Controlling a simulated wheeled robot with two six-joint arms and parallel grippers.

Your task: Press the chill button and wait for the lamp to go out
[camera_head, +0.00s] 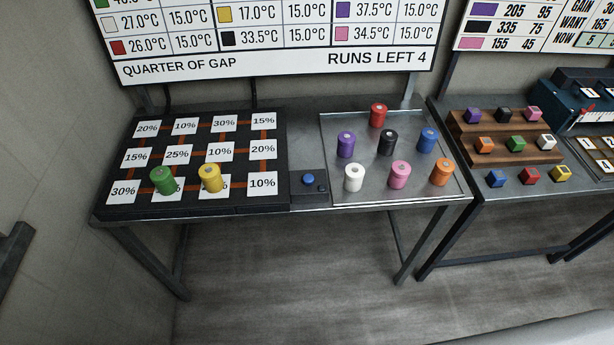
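A blue round button (308,179) sits on a small dark box (309,200) at the front edge of the metal table, between the black board and the tray. A small dark knob or lamp (322,188) is at its lower right and looks unlit. The black board (104,212) carries white percent tiles joined by orange-brown lines. A green cylinder (162,180) and a yellow cylinder (210,178) stand on its front row of tiles. Neither of my grippers shows in this view.
A tray (334,121) holds several coloured cylinders right of the button. A wall panel (280,66) above lists temperatures and reads "RUNS LEFT 4". A second table (481,194) at right bears a wooden stepped rack (466,131) with coloured cubes. The floor in front (300,290) is clear.

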